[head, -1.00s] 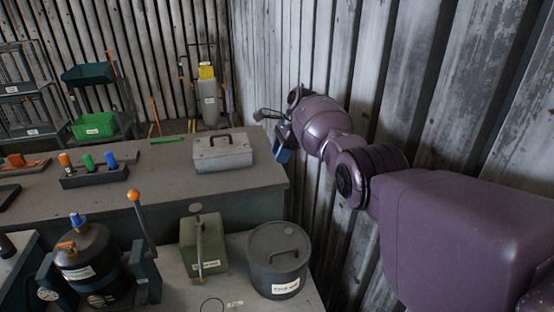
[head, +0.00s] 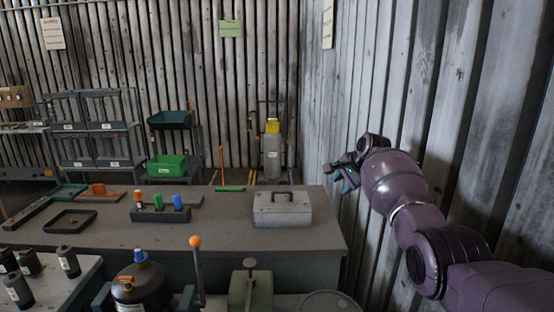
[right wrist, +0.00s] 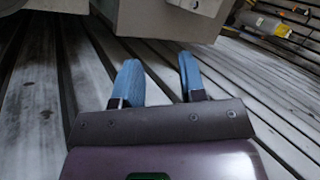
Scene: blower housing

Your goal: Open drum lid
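The grey drum's lid (head: 330,303) shows only as a rim at the bottom edge of the head view; the handle and the drum body are out of frame. My right gripper (head: 345,176) is in the air by the right end of the long bench, near the corrugated wall and well apart from the lid. In the right wrist view its two blue fingers (right wrist: 158,65) stand apart with nothing between them. My left gripper is not in view.
A long grey bench (head: 110,228) carries a grey metal box (head: 282,208) and a rack of coloured-topped items (head: 160,212). In front stand a dark canister (head: 142,285), an orange-knobbed lever (head: 198,270) and a green container (head: 250,288). The corrugated wall (head: 390,100) is close on the right.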

